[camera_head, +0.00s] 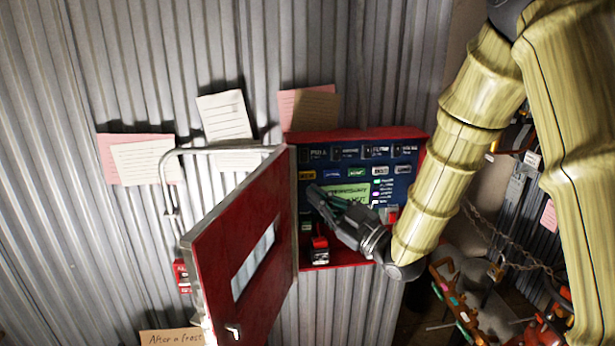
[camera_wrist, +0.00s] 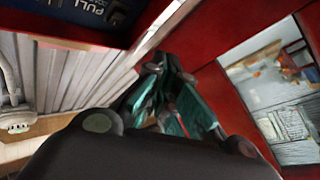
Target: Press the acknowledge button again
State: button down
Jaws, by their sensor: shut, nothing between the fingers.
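An open red box (camera_head: 360,134) on the corrugated wall holds a blue control panel (camera_head: 402,168) with a lit green display (camera_head: 345,192) and rows of small coloured labels and buttons. I cannot tell which one is the acknowledge button; the lettering is too small. My gripper (camera_head: 316,192) is shut and empty, in front of the panel's left part, its tips over the display's left edge. It hides part of the panel. In the wrist view my gripper (camera_wrist: 165,72) points past the panel's edge, with a blue "PULL" label (camera_wrist: 92,10) at top left. Contact cannot be told.
The red door (camera_head: 235,230) hangs open on the left, its window also showing in the wrist view (camera_wrist: 280,100). A red-topped device (camera_head: 320,247) sits in the box's lower left. Paper notes (camera_head: 225,115) and a bent pipe (camera_head: 165,185) are on the wall. Clutter (camera_head: 460,310) lies right.

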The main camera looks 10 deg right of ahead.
aim_at(311, 178)
jog(key=shift+w, duration=0.1)
jog(key=shift+w+a+p, duration=0.15)
jog(key=shift+w+p, duration=0.25)
jog(key=shift+w, duration=3.9)
jog(key=shift+w+f, duration=0.1)
jog(key=shift+w, duration=0.1)
jog(key=shift+w+b, duration=0.25)
jog(key=shift+b, duration=0.15)
jog(key=shift+w, duration=0.5)
jog(key=shift+s+b, duration=0.1)
jog(key=shift+b, duration=0.2)
jog(key=shift+s+b, duration=0.3)
jog(key=shift+s, duration=0.55)
